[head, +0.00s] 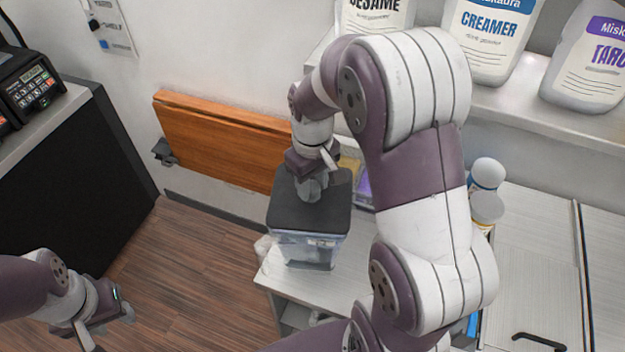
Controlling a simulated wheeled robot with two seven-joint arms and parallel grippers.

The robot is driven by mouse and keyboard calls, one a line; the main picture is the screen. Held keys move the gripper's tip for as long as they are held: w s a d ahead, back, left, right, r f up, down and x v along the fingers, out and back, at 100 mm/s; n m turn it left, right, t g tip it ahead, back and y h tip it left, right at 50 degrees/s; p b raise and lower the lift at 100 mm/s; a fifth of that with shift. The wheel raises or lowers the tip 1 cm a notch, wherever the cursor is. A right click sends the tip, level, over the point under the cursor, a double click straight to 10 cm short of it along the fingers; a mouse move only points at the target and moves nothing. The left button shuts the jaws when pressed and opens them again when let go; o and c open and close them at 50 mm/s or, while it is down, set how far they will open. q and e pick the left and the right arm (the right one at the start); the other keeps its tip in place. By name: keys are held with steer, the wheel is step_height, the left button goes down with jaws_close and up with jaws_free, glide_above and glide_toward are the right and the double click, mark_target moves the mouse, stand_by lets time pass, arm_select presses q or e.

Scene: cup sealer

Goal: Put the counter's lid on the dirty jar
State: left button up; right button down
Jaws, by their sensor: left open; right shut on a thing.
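A dark grey square lid (295,212) covers the top of a clear, bluish square jar (305,250) near the left end of the counter (355,270). I cannot tell from this angle whether the lid rests flush on the rim or is slightly above it. My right gripper (312,190) points down at the lid's middle and is shut on it; its fingertips hide the gripped part. My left gripper (108,335) is open and empty at the lower left, over the floor, far from the jar.
Small bottles (487,190) stand on the counter right of my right arm. Large powder bottles (492,35) line the shelf above. A wooden folding panel (215,135) is on the wall behind. A black machine (28,85) stands at the left. Open floor (190,270) lies between.

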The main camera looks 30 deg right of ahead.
steer(key=shift+s+a+f, duration=0.1)
steer(key=shift+s+f, duration=0.05)
steer(key=shift+f, duration=0.1)
stand_by(0.3)
steer(key=shift+s+f, duration=0.1)
steer(key=shift+f, duration=0.1)
stand_by(0.3)
steer(key=shift+c, duration=0.6)
jaws_free()
step_height(320, 180, up, 7)
steer(key=p, duration=0.6)
steer(key=shift+r, duration=0.1)
